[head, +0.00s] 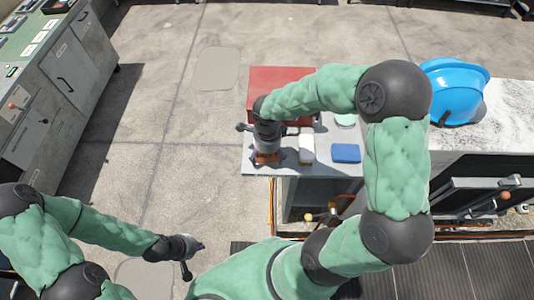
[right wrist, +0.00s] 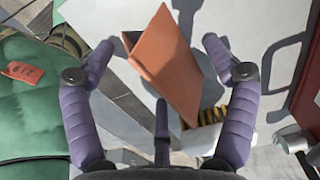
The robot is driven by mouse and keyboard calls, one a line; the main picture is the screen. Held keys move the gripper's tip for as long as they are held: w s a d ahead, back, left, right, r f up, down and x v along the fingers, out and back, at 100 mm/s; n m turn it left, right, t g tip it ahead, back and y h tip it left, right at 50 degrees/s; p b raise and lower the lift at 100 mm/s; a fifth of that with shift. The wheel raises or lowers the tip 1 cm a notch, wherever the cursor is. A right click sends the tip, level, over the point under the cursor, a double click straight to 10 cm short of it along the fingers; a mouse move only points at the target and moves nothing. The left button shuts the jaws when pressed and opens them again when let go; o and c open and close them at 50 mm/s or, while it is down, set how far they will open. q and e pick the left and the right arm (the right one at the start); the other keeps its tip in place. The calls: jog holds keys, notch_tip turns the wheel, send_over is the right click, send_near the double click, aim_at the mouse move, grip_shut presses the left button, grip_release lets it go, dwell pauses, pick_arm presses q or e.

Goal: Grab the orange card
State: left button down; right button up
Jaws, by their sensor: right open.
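The orange card (head: 265,158) is near the left edge of the grey work surface (head: 325,172). In the right wrist view the orange card (right wrist: 172,62) looks folded like a tent and lies between the two purple fingers. My right gripper (right wrist: 158,46) is open, with a finger apart on each side of the card. In the head view my right gripper (head: 267,149) is right over the card and partly hides it. My left gripper (head: 195,258) hangs low over the floor, away from the surface; its fingers are too unclear to judge.
A red box (head: 283,77) stands behind the card. A white item (head: 307,144), a blue block (head: 346,153) and a pale green round item (head: 345,120) are to its right. A blue helmet (head: 453,90) sits further right. Grey cabinets (head: 65,75) stand at far left, with open floor between.

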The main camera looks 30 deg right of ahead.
jog(key=c, duration=1.2)
